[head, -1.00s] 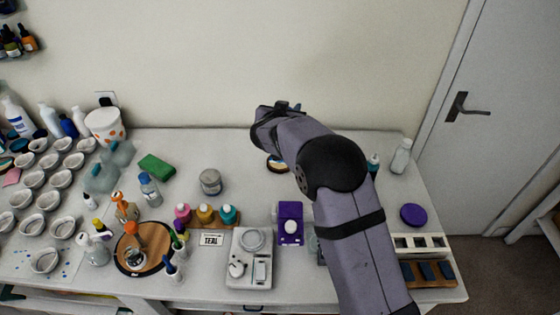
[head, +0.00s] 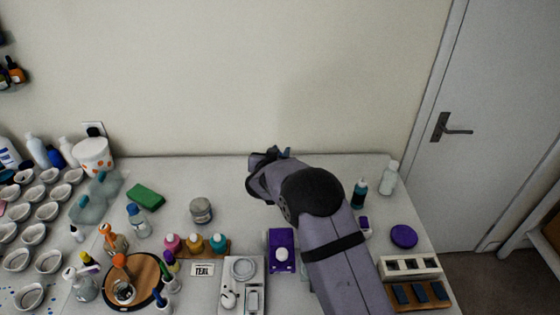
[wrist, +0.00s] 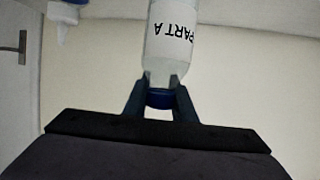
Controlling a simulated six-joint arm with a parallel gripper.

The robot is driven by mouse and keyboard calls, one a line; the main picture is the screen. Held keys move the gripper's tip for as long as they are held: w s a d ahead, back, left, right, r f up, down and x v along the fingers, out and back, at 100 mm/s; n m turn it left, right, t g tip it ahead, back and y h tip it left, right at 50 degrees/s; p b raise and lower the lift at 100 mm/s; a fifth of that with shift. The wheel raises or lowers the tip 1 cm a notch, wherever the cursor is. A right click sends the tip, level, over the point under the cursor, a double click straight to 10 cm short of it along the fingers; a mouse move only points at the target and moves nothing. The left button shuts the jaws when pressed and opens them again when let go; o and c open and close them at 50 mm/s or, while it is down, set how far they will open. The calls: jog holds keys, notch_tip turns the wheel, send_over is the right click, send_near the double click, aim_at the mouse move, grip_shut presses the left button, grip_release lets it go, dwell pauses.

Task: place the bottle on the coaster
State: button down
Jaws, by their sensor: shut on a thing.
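My gripper (head: 275,154) is over the back middle of the table in the head view. In the wrist view my gripper (wrist: 161,92) is shut on the blue-capped end of a clear bottle (wrist: 170,45) with a white label reading "PART A" upside down. The bottle is hidden behind my arm in the head view. A dark-rimmed round thing seen earlier below my gripper is now hidden by my arm.
A dark teal bottle (head: 360,193) and a white bottle (head: 390,178) stand at the back right. A grey jar (head: 201,210), a green block (head: 146,197) and a scale (head: 243,285) are left of my arm. The back middle of the table looks fairly clear.

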jog(key=shift+f+p, duration=0.45)
jog(key=shift+f, duration=1.35)
jog(key=shift+f, duration=0.15)
jog(key=c, duration=1.5)
grip_release()
jog(key=shift+o, duration=0.2)
jog(key=b+v, duration=0.3)
jog(key=v, duration=0.9)
jog(key=shift+r, duration=0.2)
